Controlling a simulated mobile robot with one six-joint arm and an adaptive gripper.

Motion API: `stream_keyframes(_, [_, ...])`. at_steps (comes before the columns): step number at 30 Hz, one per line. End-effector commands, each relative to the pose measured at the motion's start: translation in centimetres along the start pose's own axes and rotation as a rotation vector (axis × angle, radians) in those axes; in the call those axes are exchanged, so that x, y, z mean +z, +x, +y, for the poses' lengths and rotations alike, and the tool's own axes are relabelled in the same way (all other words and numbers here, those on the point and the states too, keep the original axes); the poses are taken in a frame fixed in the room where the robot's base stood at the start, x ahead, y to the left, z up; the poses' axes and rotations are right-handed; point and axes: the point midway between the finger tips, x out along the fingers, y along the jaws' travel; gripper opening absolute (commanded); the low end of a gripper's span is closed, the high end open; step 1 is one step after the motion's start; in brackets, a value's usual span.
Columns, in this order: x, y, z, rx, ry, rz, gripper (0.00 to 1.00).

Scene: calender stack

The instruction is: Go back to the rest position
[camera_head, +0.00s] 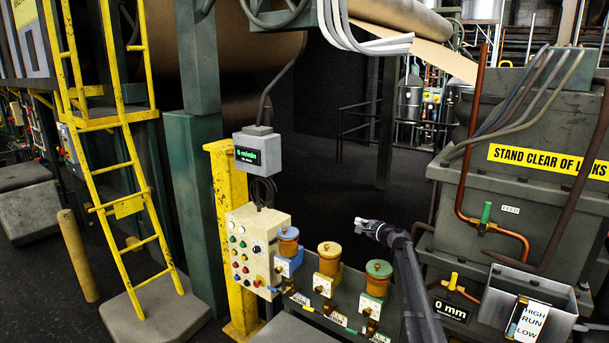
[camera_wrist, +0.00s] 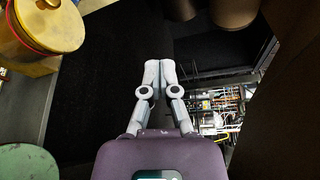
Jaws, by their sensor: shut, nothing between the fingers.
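My gripper (camera_head: 370,227) is at the end of my dark arm, right of centre in the head view. It hangs in the air above and behind the row of lidded pots, pointing left. In the wrist view its two grey fingers (camera_wrist: 160,73) are together at the tips, with nothing between them. No pot touches the fingers in the wrist view.
A yellow pot (camera_head: 329,258), a green-lidded pot (camera_head: 377,278) and a blue-based pot (camera_head: 288,243) stand near my arm. A button box (camera_head: 256,248) is at left. A grey tank (camera_head: 535,190) with copper pipes and a gauge box (camera_head: 524,306) is at right.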

Motion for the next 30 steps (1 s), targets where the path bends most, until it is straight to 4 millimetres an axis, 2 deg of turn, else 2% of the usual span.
stream_keyframes(11, [3.2, -1.7, 4.8, 0.114, -0.133, -0.051, 0.0])
stream_keyframes(17, [5.7, -3.4, 9.1, 0.22, -0.247, -0.096, 0.0])
stream_keyframes(20, [7.2, -4.8, 12.1, 0.295, -0.324, -0.13, 0.0])
stream_keyframes(23, [9.2, -6.8, 16.1, 0.398, -0.423, -0.174, 0.0])
stream_keyframes(30, [13.0, -13.7, 26.4, 0.698, -0.675, -0.299, 0.0])
